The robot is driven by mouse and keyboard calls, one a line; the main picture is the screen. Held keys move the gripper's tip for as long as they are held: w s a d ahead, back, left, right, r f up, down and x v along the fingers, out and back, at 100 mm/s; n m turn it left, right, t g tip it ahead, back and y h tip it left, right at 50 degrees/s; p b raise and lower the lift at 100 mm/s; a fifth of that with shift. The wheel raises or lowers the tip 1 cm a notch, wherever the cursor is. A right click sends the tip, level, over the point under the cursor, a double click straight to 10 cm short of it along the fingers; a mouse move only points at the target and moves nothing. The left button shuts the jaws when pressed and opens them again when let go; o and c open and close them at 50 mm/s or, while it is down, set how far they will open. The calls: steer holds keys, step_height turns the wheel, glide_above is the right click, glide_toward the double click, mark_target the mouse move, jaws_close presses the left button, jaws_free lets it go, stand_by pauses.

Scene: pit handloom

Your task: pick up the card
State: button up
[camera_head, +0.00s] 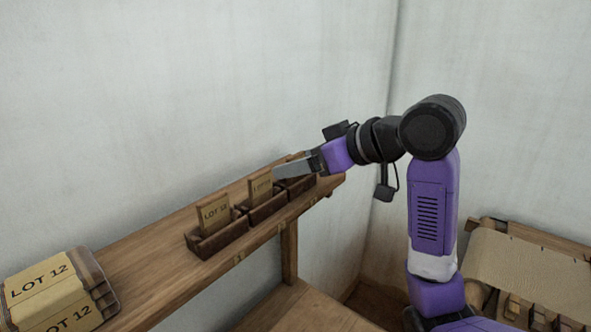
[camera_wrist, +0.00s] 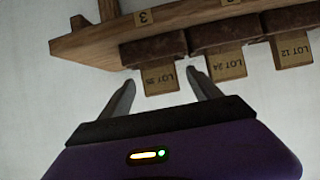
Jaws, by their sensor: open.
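Three tan cards stand upright in small dark wooden boxes on a shelf. In the head view the LOT 12 card (camera_head: 214,214) is nearest and a second card (camera_head: 261,188) is in the middle box. In the wrist view, which is upside down, they read LOT 35 (camera_wrist: 160,80), LOT 24 (camera_wrist: 227,66) and LOT 12 (camera_wrist: 291,50). My gripper (camera_head: 284,170) is open at the far box and hides its card in the head view. In the wrist view my gripper's fingers (camera_wrist: 160,84) lie to either side of the LOT 35 card, with no visible contact.
The wooden shelf (camera_head: 150,262) runs along the wall. Folded cloth bundles (camera_head: 50,290) labelled LOT 12 lie at its near end. A tag marked 3 (camera_wrist: 144,17) is on the shelf edge. A woven cloth on a wooden frame (camera_head: 530,270) stands at right.

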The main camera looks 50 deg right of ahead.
steer(key=shift+x, duration=0.8)
steer(key=shift+c, duration=0.4)
steer(key=c, duration=1.3)
steer(key=shift+r, duration=0.1)
